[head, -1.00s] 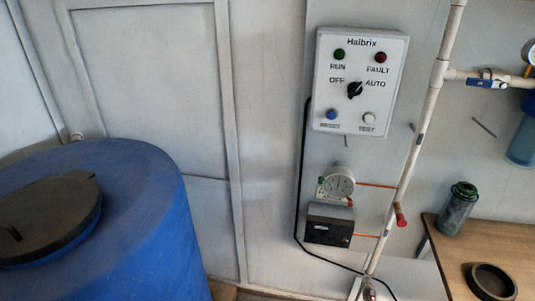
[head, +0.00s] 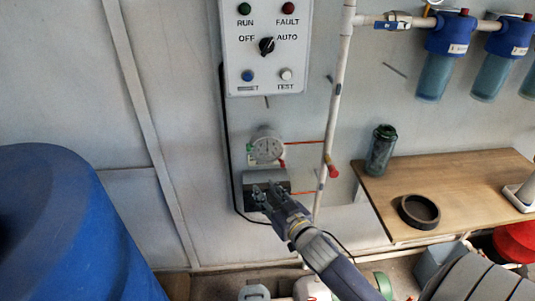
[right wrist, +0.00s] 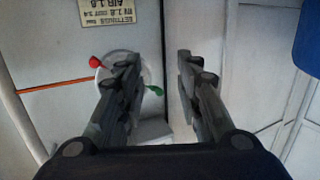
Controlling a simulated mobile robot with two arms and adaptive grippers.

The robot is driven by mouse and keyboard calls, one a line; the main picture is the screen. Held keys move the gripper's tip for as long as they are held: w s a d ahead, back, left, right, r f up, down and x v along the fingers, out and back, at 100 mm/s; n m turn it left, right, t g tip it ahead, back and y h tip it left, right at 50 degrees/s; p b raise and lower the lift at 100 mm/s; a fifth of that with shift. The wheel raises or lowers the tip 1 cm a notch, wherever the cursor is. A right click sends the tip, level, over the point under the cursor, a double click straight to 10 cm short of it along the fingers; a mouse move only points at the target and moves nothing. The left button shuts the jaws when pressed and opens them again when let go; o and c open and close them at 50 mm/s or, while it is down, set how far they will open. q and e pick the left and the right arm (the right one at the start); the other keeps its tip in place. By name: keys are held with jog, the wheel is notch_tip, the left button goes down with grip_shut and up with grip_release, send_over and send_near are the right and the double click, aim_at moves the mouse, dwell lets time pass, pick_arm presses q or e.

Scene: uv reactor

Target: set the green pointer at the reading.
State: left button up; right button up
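A round white gauge (head: 266,147) is on the wall below the control panel. Its green pointer tab (head: 250,149) is at its left edge and its red tab (head: 282,163) at its lower right. In the right wrist view, which is upside down, the gripper (right wrist: 158,62) is open and empty. One finger covers part of the gauge (right wrist: 104,77). The green tab (right wrist: 154,90) shows beside that finger and the red tab (right wrist: 96,62) at the other side. The dial reading is too small to tell.
A settings plate (right wrist: 107,12) shows upside down; its figures are blurred. The control panel (head: 264,75) is above the gauge. A white pipe (head: 337,115) with a red fitting (head: 332,171) runs close on the right. A wooden bench (head: 460,175) and blue tank (head: 60,230) flank the area.

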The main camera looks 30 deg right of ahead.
notch_tip(320, 180, up, 7)
jog(key=t, duration=0.1)
jog(key=p, duration=0.2)
send_near(253, 154)
jog(key=w+r, duration=0.1)
jog(key=w, duration=0.1)
jog(key=w+a+r, duration=0.1)
jog(key=w, duration=0.1)
jog(key=w+r, duration=0.1)
jog(key=w, duration=0.1)
jog(key=shift+a+r, duration=0.15)
jog(key=shift+a, duration=0.15)
pick_arm(q)
jog(key=shift+w+r, duration=0.1)
jog(key=shift+r, duration=0.7)
jog(key=shift+w, duration=0.1)
pick_arm(e)
grip_shut()
